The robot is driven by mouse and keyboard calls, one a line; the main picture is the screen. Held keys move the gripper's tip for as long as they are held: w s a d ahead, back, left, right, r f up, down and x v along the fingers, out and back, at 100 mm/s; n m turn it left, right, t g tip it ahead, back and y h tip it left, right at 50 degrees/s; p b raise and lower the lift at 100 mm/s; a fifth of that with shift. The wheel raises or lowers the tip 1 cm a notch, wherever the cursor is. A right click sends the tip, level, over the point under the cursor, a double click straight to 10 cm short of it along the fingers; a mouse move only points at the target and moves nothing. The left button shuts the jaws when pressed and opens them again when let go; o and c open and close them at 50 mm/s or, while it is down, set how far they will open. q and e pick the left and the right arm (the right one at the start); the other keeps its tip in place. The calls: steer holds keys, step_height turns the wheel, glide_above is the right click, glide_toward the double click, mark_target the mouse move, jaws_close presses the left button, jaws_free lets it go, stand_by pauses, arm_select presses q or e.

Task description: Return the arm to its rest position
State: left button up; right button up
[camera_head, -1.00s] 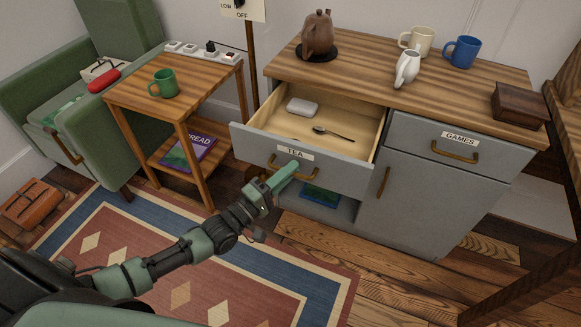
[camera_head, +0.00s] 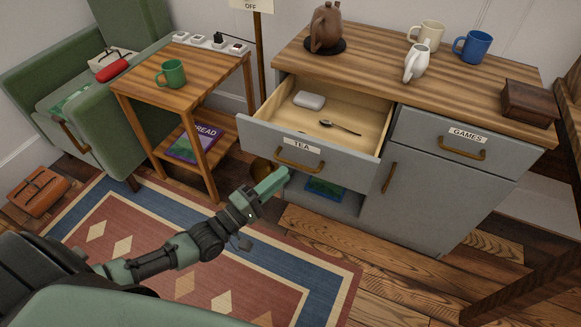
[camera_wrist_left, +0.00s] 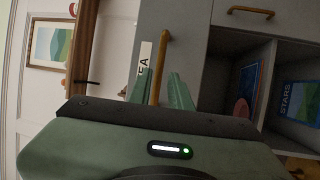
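My left gripper (camera_head: 274,182) is in front of the open tea drawer (camera_head: 262,137), just off the left end of its brass handle (camera_head: 299,166). In the left wrist view its two green fingers (camera_wrist_left: 160,92) are spread, with the handle (camera_wrist_left: 159,68) showing in the gap beyond them. They appear clear of the handle and hold nothing. The drawer is pulled out and holds a white box (camera_head: 309,99) and a dark spoon (camera_head: 340,127). My right gripper is in neither view.
A brown bag (camera_head: 38,192) lies on the floor at left. The patterned rug (camera_head: 215,285) below my arm is clear.

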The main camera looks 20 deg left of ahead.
arm_select(q)
steer(key=shift+v, duration=1.2)
